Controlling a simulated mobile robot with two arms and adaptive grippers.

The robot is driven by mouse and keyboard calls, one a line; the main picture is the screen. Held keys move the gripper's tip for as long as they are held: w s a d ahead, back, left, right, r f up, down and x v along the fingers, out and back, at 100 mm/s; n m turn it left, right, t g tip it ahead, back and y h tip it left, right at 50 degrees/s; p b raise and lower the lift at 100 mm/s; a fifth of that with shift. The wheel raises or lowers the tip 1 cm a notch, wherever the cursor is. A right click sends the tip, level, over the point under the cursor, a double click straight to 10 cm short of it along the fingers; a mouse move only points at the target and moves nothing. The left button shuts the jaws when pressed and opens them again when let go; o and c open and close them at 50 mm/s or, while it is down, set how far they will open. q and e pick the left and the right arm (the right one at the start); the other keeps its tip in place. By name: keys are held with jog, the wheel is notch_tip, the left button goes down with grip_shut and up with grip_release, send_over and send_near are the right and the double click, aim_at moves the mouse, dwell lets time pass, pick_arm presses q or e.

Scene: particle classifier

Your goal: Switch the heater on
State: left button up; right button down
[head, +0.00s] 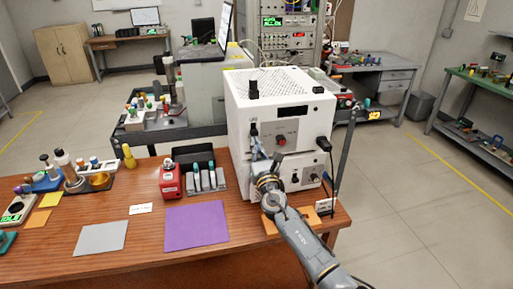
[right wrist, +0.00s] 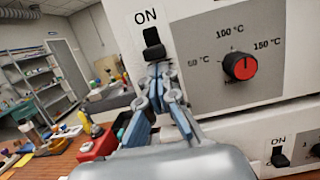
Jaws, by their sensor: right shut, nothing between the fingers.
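The heater is a white box (head: 285,103) at the right end of the wooden table. In the right wrist view its front has a grey panel with a red dial (right wrist: 240,67) marked 50, 100 and 150 °C. Left of the panel is a black switch (right wrist: 152,42) under the word ON. My right gripper (right wrist: 157,72) is shut and empty, its fingertips just below the switch; I cannot tell if they touch it. In the head view my right gripper (head: 256,146) is at the box's front left. My left gripper is not in view.
A second white unit (head: 300,171) sits under the heater, with its own ON switch (right wrist: 281,157). A red block (head: 171,181), a dark rack (head: 205,175) and a purple mat (head: 196,226) lie to the left. A thin post (head: 345,150) stands at the right.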

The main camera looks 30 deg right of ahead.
aim_at(255, 132)
jog(key=shift+w, duration=0.1)
jog(key=shift+r, duration=0.1)
notch_tip(255, 132, up, 3)
jog(key=p, duration=0.2)
jog(key=shift+p, duration=0.4)
